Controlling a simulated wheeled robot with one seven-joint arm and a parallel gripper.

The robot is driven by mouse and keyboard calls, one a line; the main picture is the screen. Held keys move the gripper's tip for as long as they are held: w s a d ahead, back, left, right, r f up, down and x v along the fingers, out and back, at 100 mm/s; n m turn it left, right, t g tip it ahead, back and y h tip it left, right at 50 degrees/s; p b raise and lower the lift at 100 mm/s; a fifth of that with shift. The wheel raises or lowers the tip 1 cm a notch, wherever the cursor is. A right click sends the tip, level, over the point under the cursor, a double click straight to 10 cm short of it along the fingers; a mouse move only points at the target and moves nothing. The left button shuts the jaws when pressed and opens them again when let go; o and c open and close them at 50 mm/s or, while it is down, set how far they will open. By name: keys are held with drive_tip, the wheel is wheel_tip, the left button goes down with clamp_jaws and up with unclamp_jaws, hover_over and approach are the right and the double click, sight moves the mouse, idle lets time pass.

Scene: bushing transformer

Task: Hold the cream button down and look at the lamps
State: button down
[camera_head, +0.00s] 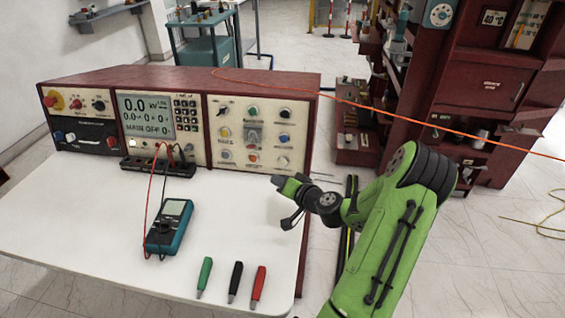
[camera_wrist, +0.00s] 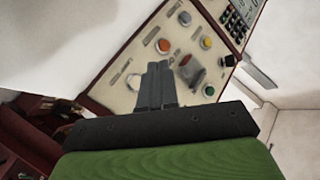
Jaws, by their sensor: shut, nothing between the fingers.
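The right panel (camera_head: 237,165) of the bench console carries several coloured round buttons or lamps. Green (camera_head: 253,110), yellow (camera_head: 225,131), blue (camera_head: 284,137) and orange (camera_head: 253,157) ones show too; none is clearly lit. My gripper (camera_head: 277,181) is shut and empty in front of the panel's lower right. In the wrist view its fingers (camera_wrist: 160,68) cover part of the panel; contact cannot be told.
A teal multimeter (camera_head: 170,227) with red and black leads lies on the white table (camera_head: 100,240). Green (camera_head: 205,276), black (camera_head: 236,281) and red (camera_head: 258,286) probes lie near its front edge. An orange cable (camera_head: 420,122) crosses behind my arm. The table's left part is clear.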

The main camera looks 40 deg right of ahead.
sight(283, 161)
drive_tip(key=w+d, duration=0.1)
drive_tip(key=w+d+f, duration=0.1)
drive_tip(key=d, duration=0.1)
drive_tip(key=w+d, duration=0.2)
drive_tip(key=shift+w+d+f+p, duration=0.1)
drive_tip(key=shift+d+f+p, duration=0.1)
drive_tip(key=shift+f+p, duration=0.2)
drive_tip(key=shift+w+d, duration=0.15)
drive_tip(key=shift+d, duration=0.1)
drive_tip(key=shift+w+d, duration=0.1)
idle(1.4)
drive_tip(key=shift+w+d+f, duration=0.1)
drive_tip(key=shift+w+d, duration=0.05)
drive_tip(key=shift+d, duration=0.05)
drive_tip(key=shift+w+d+f+b, duration=0.1)
drive_tip(key=shift+w+d+b, duration=0.2)
drive_tip(key=shift+d+b, duration=0.1)
idle(0.7)
idle(0.9)
drive_tip(key=shift+s+a+r, duration=0.2)
drive_tip(key=shift+s+a, duration=0.35)
drive_tip(key=shift+a, duration=0.15)
